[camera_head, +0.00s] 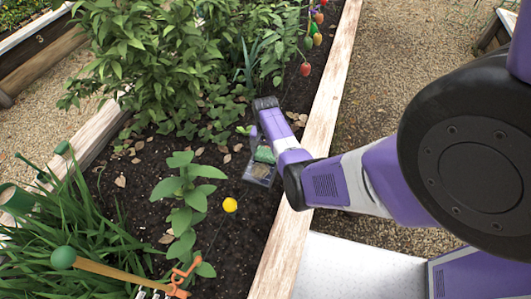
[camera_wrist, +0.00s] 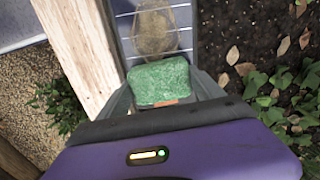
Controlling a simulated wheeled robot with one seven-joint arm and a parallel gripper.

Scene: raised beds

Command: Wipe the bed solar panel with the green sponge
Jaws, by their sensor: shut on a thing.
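The green sponge (camera_wrist: 158,82) is held between the two fingers of my gripper (camera_wrist: 164,88), which is shut on it. In the head view my gripper (camera_head: 263,150) points down over the soil beside the bed's wooden edge, and a bit of the sponge (camera_head: 265,155) shows. The bed solar panel (camera_wrist: 182,20) is a small dark panel with pale lines, just beyond the sponge; it also shows in the head view (camera_head: 259,180). A brown dirty patch (camera_wrist: 154,34) lies on it. The sponge hides the panel's near part; I cannot tell whether they touch.
The wooden bed edge (camera_head: 312,150) runs along the panel's right side in the head view. A leafy seedling (camera_head: 185,205) and a yellow ball (camera_head: 230,205) stand left of the panel. Dense plants (camera_head: 150,50) fill the far bed. Gravel (camera_head: 390,60) lies outside.

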